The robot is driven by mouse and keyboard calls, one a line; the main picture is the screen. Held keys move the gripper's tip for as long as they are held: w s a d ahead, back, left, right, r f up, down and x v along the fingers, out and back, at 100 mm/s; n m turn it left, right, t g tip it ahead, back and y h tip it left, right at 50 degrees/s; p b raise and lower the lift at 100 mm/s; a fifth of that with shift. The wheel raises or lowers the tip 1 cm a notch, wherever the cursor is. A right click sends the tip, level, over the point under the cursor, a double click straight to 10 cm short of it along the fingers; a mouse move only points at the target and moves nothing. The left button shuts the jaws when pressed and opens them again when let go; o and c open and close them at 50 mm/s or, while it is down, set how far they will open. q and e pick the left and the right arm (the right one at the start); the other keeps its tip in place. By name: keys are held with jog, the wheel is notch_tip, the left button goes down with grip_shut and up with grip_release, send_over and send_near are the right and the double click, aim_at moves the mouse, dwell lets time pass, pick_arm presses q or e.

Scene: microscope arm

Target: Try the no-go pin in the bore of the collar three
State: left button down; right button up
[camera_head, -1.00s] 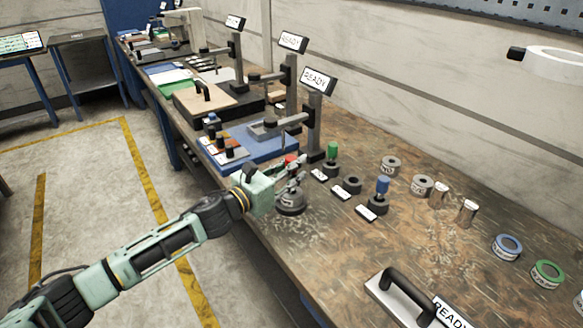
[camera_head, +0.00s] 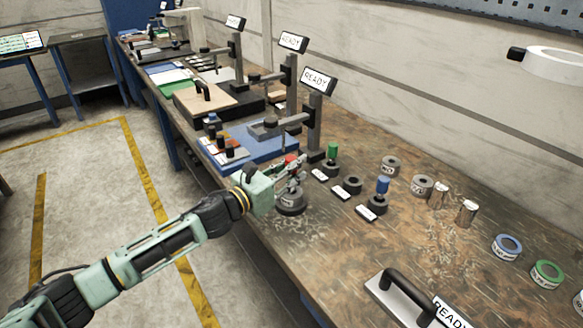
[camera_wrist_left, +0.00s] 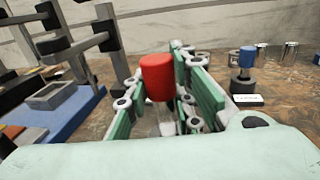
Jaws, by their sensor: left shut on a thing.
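My left gripper (camera_head: 290,176) is shut on the red-headed pin (camera_head: 291,159). In the left wrist view the red head (camera_wrist_left: 156,77) stands upright between the green fingers (camera_wrist_left: 165,112). Directly below the gripper, a dark grey collar (camera_head: 290,204) with a pale label sits on the bench near its front edge. I cannot read the label, and the fingers hide the pin's lower end and the bore, so I cannot tell whether the pin is in it. My right gripper is not in view.
A green pin (camera_head: 332,151) and a blue pin (camera_head: 382,186) stand in dark holders, with an empty holder (camera_head: 353,185) between them. Grey collars (camera_head: 422,186) and metal cylinders (camera_head: 466,213) lie right. A READY stand (camera_head: 313,125) rises behind the gripper.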

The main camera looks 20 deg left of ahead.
aim_at(291, 177)
pick_arm(q)
jog(key=shift+f+b, duration=0.75)
jog(key=shift+f, duration=0.1)
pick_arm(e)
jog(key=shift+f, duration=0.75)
pick_arm(q)
jog(key=shift+f, duration=0.15)
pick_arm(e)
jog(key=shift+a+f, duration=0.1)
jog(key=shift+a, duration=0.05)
pick_arm(q)
jog(key=shift+f+b, duration=0.35)
jog(key=shift+b, duration=0.1)
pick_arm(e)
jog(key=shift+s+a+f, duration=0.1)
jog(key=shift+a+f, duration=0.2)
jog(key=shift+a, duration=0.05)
pick_arm(q)
jog(key=shift+f, duration=0.25)
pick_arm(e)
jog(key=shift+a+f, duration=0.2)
pick_arm(q)
jog(key=shift+f+b, duration=0.4)
jog(key=shift+b, duration=0.15)
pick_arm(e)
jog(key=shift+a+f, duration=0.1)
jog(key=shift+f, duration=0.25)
